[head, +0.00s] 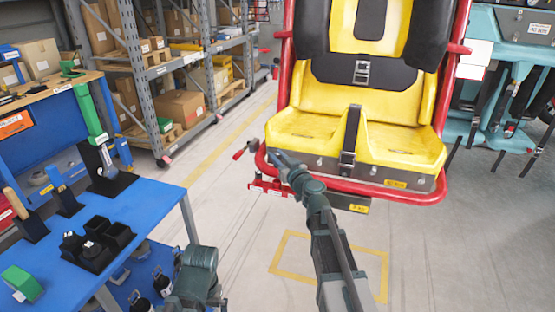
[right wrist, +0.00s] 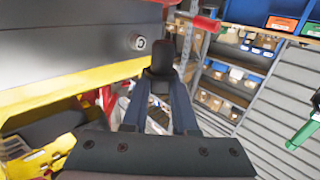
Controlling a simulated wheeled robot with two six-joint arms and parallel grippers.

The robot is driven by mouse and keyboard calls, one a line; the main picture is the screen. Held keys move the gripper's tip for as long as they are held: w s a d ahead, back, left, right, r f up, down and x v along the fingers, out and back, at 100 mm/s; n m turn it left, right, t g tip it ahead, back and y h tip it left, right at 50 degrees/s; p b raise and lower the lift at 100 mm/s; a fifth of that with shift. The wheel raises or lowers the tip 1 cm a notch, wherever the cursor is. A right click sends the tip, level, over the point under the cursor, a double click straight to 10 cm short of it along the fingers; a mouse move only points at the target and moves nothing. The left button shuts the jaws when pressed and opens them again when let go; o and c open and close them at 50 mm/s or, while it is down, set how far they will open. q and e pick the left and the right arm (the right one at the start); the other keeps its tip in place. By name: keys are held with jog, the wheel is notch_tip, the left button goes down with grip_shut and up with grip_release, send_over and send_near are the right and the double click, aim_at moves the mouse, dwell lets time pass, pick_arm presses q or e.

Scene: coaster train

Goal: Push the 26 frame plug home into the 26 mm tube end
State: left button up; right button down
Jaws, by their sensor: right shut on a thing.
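My right gripper (head: 277,157) is at the front left corner of the yellow seat, by the red tube frame (head: 262,160). In the right wrist view its two fingers (right wrist: 160,84) are shut on a small black piece with a rounded top, which looks like the frame plug (right wrist: 161,57). The plug stands out beyond the fingertips, beside the dark seat side with its round bolt. In the head view it is too small to make out. I cannot tell which tube end is the 26 mm one, or whether the plug touches it. My left gripper is out of the head view.
The yellow seat (head: 285,124) fills the upper middle. A red lever (head: 240,153) sticks out left of the frame. A blue workbench (head: 128,222) with black holders (head: 97,240) stands at the left. Shelving (head: 150,75) is behind it. The floor between is clear.

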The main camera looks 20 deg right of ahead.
jog(key=shift+f+b, duration=1.85)
jog(key=shift+f, duration=0.05)
jog(key=shift+f, duration=0.15)
jog(key=shift+f+b, duration=0.7)
jog(key=shift+b, duration=0.15)
jog(key=shift+f+b, duration=1.45)
jog(key=c, duration=0.6)
grip_release()
jog(key=shift+d, duration=0.1)
jog(key=shift+c, duration=1)
jog(key=shift+o, duration=1)
